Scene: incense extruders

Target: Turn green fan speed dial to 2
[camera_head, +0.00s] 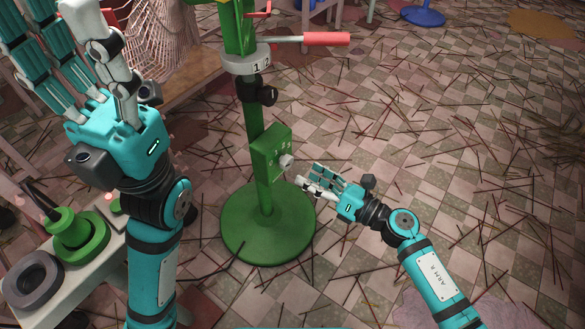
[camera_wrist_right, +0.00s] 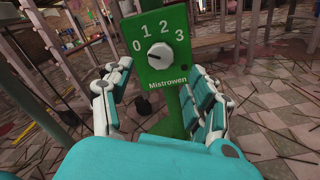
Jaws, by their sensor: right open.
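The green fan's post carries a green control box (camera_head: 272,152) with a white speed dial (camera_head: 286,162). In the right wrist view the white dial (camera_wrist_right: 160,56) sits below the numbers 0, 1, 2 and 3 on the green panel (camera_wrist_right: 168,75), labelled "Mistrowen". Its pointer seems to face left, near 0, but the mark is small. My right gripper (camera_head: 309,180) is open and empty just in front of and below the dial, its fingers spread either side of the panel, apart from the knob. My left gripper (camera_head: 82,62) is raised at the left, fingers spread, empty.
The post stands on a round green base (camera_head: 268,240). A red-handled lever (camera_head: 325,39) sticks out above the box. A bench (camera_head: 75,270) at lower left holds a green stepped part (camera_head: 78,235) and a grey ring (camera_head: 32,282). Thin sticks litter the tiled floor (camera_head: 450,140).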

